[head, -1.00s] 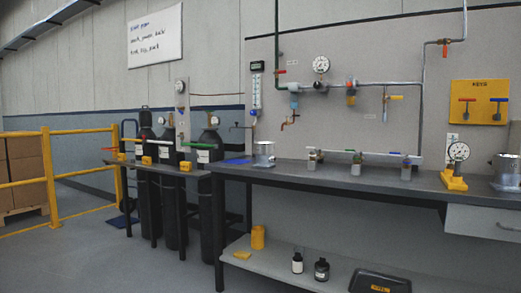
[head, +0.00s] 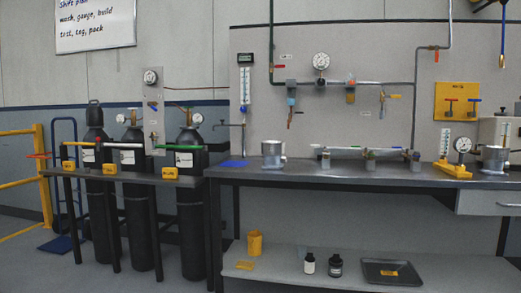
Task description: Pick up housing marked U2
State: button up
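No mark U2 can be read in the head view. A silvery metal cylinder (head: 273,154) with a side fitting stands on the left part of the grey workbench (head: 330,176). A similar metal piece (head: 493,158) stands at the right end of the bench. Several small grey cups or housings, one at the left (head: 326,160), one in the middle (head: 370,161) and one at the right (head: 414,161), stand along a horizontal pipe at the back of the bench; they are too small to identify. My gripper is not in view.
A blue mat (head: 234,163) and a yellow gauge stand (head: 452,170) are on the bench. The lower shelf holds bottles (head: 309,263), a dark tray (head: 391,271) and a yellow container (head: 254,243). Gas cylinders (head: 133,205) stand at left behind a narrow rack. The bench front is clear.

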aim_at(494, 158)
jog(key=z, duration=1.5)
jog(key=i+j, duration=0.1)
jog(key=i, duration=0.15)
